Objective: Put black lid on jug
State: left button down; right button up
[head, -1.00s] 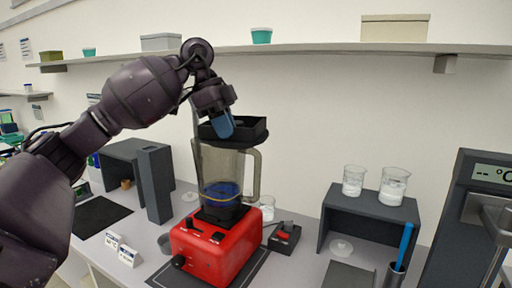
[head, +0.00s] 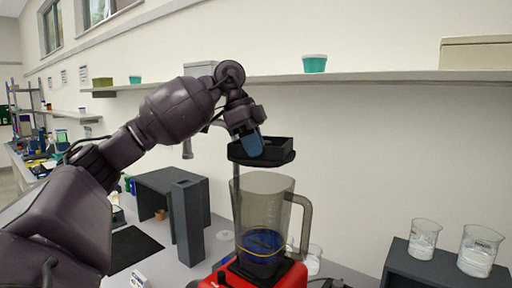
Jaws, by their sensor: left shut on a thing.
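The black lid (head: 275,155) is a flat black piece with raised walls. My left gripper (head: 253,146) is shut on it and holds it above the jug, with a gap between lid and rim. The jug (head: 262,200) is a smoky clear pitcher with a handle on its right. Its top is open, and a blue part with a yellowish line shows near its bottom. The jug stands upright on a red base (head: 250,277), which is cut off by the lower edge. My right gripper is not in view.
A dark grey stand (head: 187,222) is left of the jug. Two beakers, one (head: 424,238) nearer the jug and one (head: 478,250) farther right, stand on a dark box (head: 400,270). A wall shelf (head: 380,77) runs behind the arm.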

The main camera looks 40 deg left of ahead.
aim_at(255, 159)
pick_arm(q)
jog(key=shift+s+d+f, duration=0.1)
jog(key=shift+f, duration=1.45)
jog(key=shift+f+b, duration=0.8)
jog(key=shift+b, duration=0.1)
jog(key=shift+f+b, duration=0.4)
jog(key=shift+f, duration=0.45)
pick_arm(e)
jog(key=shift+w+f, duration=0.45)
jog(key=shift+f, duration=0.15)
pick_arm(q)
jog(key=shift+f, duration=0.2)
jog(key=c, duration=1.2)
grip_release()
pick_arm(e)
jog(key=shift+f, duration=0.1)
pick_arm(q)
jog(key=shift+o, duration=0.2)
